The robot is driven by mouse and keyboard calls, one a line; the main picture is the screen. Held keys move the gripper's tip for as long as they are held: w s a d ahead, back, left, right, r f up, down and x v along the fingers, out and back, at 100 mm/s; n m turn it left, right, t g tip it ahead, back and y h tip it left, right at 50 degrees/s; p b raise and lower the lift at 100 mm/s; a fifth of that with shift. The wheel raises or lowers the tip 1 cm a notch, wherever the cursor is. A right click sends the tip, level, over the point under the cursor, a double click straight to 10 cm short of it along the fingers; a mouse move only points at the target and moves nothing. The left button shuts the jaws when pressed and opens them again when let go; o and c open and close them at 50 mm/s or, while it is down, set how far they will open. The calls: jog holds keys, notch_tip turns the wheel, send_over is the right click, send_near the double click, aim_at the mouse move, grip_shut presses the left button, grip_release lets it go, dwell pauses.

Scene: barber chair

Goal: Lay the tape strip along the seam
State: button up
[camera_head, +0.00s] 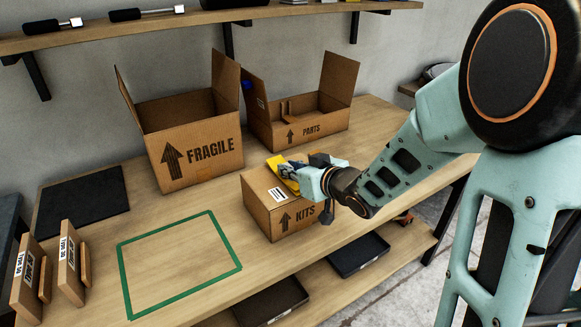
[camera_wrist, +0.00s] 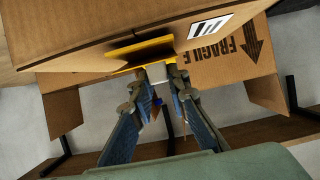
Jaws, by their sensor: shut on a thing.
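The closed KITS box (camera_head: 262,213) stands on the bench; in the wrist view its cardboard face (camera_wrist: 80,30) fills the top. My gripper (camera_head: 293,173) is at the box's top. It is shut on a small pale block (camera_wrist: 158,74), seen between the fingertips in the wrist view (camera_wrist: 160,80). A yellow piece (camera_head: 274,166), seemingly the tape piece, joins the block and lies at the box; it shows as a yellow band in the wrist view (camera_wrist: 140,47). I cannot tell whether it touches the cardboard. The seam is not clearly visible; the gripper partly covers the box top.
The open FRAGILE box (camera_head: 196,163) and open PARTS box (camera_head: 318,123) stand behind. A green outlined square (camera_head: 122,262) marks clear bench at the left. A dark mat (camera_head: 85,205) and small TYP boxes (camera_head: 68,262) are farther left. Black trays (camera_head: 357,254) sit below.

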jog(key=shift+f, duration=0.1)
jog(key=o, duration=0.9)
jog(key=v, duration=1.2)
